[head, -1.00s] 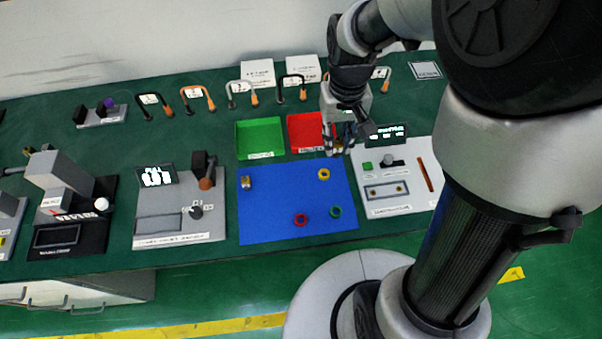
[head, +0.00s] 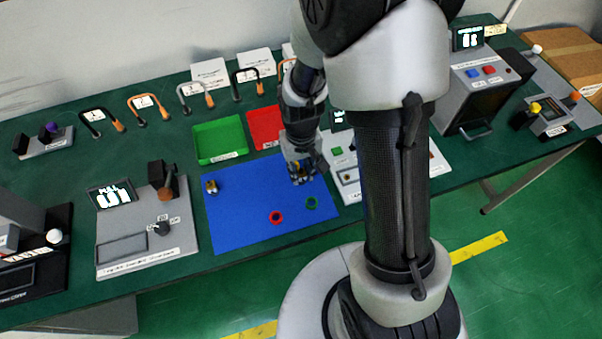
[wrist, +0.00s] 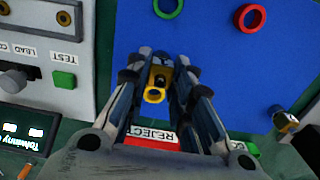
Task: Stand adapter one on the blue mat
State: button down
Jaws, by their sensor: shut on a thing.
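My gripper (head: 301,178) is low over the back right part of the blue mat (head: 245,222). It is shut on a small brass-yellow piece (wrist: 160,76), seemingly an adapter, which the fingers partly hide. A yellow ring shape (wrist: 154,95) shows at its lower end in the wrist view. I cannot tell whether this is the piece's own end or the yellow ring on the mat, nor whether the piece touches the mat. Another brass adapter (head: 210,186) is at the mat's left back; it also shows in the wrist view (wrist: 285,120).
A red ring (head: 276,217) and a green ring (head: 311,203) lie on the mat. A green tray (head: 220,140) and a red reject tray (head: 265,127) stand behind it. Grey panels flank the mat. Its left middle is clear.

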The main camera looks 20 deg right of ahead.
jog(key=shift+f, duration=0.8)
jog(key=shift+f, duration=0.1)
jog(key=c, duration=1.4)
grip_release()
notch_tip(320, 180, up, 13)
jog(key=p, duration=0.4)
notch_tip(320, 180, up, 11)
jog(key=t, duration=0.2)
send_over(301, 170)
jog(key=s, duration=0.5)
jog(key=s+r+t, duration=0.1)
jog(key=s+r, duration=0.1)
jog(key=s, duration=0.1)
jog(key=s+r, duration=0.2)
jog(key=s, duration=0.2)
jog(key=s+r+t, duration=0.1)
jog(key=s+r, duration=0.2)
jog(key=shift+s+t, duration=0.3)
jog(key=shift+s, duration=0.05)
